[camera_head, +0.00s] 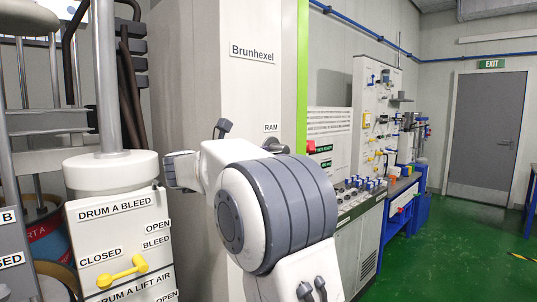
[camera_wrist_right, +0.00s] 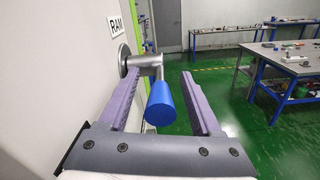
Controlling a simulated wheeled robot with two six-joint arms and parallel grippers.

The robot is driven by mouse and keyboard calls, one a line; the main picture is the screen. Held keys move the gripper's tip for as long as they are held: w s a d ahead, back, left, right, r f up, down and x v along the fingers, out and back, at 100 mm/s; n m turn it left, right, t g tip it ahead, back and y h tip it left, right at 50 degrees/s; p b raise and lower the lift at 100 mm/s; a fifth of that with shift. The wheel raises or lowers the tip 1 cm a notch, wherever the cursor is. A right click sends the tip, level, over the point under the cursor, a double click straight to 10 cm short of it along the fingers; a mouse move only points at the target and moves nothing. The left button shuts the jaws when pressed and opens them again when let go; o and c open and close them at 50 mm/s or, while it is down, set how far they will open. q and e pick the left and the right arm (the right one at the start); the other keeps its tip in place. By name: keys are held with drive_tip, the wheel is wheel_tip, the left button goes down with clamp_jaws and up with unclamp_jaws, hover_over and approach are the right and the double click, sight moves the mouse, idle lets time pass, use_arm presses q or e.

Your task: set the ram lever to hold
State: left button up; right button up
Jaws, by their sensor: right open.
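The ram lever (camera_wrist_right: 160,104) is in the right wrist view, with a blue cylindrical grip on a metal arm. The arm comes from a round hub on the pale panel, just below the RAM label (camera_wrist_right: 118,26). My right gripper (camera_wrist_right: 150,60) is open, with its purple fingers on either side of the lever in the picture. A gap shows between the blue grip and each finger. In the head view my right arm covers the area below the RAM label (camera_head: 271,127), and the lever cannot be made out there. My left gripper is not in view.
The Brunhexel cabinet (camera_head: 252,85) stands behind my right arm. To its left is a panel with a yellow drum A bleed lever (camera_head: 122,272). A control desk (camera_head: 358,200) stands to the right. Green floor (camera_head: 450,260) is clear toward the grey door (camera_head: 486,135).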

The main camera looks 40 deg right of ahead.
clamp_jaws()
idle(1.3)
